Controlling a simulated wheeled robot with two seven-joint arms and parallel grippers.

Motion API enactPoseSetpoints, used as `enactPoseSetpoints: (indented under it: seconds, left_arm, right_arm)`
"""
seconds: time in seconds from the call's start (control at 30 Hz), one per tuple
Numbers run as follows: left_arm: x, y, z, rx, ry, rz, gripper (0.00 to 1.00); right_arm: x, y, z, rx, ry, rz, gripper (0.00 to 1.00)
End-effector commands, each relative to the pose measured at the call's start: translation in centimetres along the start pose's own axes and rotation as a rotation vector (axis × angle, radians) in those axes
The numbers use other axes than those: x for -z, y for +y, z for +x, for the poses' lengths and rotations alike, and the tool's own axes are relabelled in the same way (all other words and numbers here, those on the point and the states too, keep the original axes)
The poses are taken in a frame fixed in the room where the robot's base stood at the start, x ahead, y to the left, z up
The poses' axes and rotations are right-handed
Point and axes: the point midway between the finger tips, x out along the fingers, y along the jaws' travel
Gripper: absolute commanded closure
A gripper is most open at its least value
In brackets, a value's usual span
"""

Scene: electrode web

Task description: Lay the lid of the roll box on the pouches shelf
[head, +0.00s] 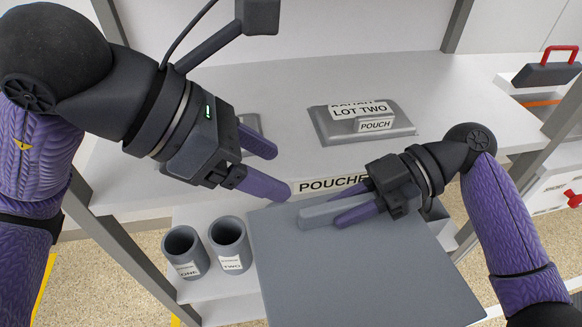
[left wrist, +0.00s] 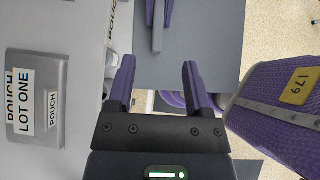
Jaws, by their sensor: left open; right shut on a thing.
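The lid (head: 360,275) is a large flat grey panel with a raised bar handle; it also shows in the left wrist view (left wrist: 208,45). My right gripper (head: 343,206) is shut on the lid's handle. The lid is in front of the pouches shelf (head: 285,88), whose front edge has a label starting "POUCHE", partly covered. My left gripper (head: 274,167) is open and empty above the shelf's front edge, left of the handle; its fingers also show in the left wrist view (left wrist: 158,68). I cannot make out the roll box; what is under the lid is hidden.
A grey "LOT TWO" pouch (head: 362,122) lies on the shelf's right part. A "LOT ONE" pouch (left wrist: 37,105) lies on the shelf, mostly behind my left gripper in the head view. Cups marked ONE (head: 186,252) and TWO (head: 230,243) stand lower, left of the lid. The shelf's back middle is clear.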

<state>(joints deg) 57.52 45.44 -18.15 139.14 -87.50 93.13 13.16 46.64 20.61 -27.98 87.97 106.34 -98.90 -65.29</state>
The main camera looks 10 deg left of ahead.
Motion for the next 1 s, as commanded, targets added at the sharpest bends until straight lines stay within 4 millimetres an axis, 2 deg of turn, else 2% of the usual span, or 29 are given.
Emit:
enactPoseSetpoints:
  seconds: [0.2,0.4,0.53,0.8,1.0]
  left_arm:
    - [0.0,-0.2,5.4,0.010,0.001,0.002,0.35]
    - [0.0,-0.1,9.4,0.008,0.000,0.001,0.35]
    - [0.0,-0.1,10.5,0.005,0.001,0.003,0.35]
    - [0.0,-0.1,10.8,0.003,0.001,0.004,0.35]
    - [0.0,-0.1,10.7,0.003,0.001,0.004,0.78]
  right_arm:
    - [0.0,0.0,0.0,-0.001,0.001,0.000,1.00]
    - [0.0,0.0,0.0,-0.001,0.001,0.000,1.00]
    - [0.0,0.0,0.0,-0.001,0.001,0.000,1.00]
    - [0.0,0.0,0.0,-0.001,0.001,0.000,1.00]
    - [0.0,0.0,0.0,-0.001,0.001,0.000,1.00]
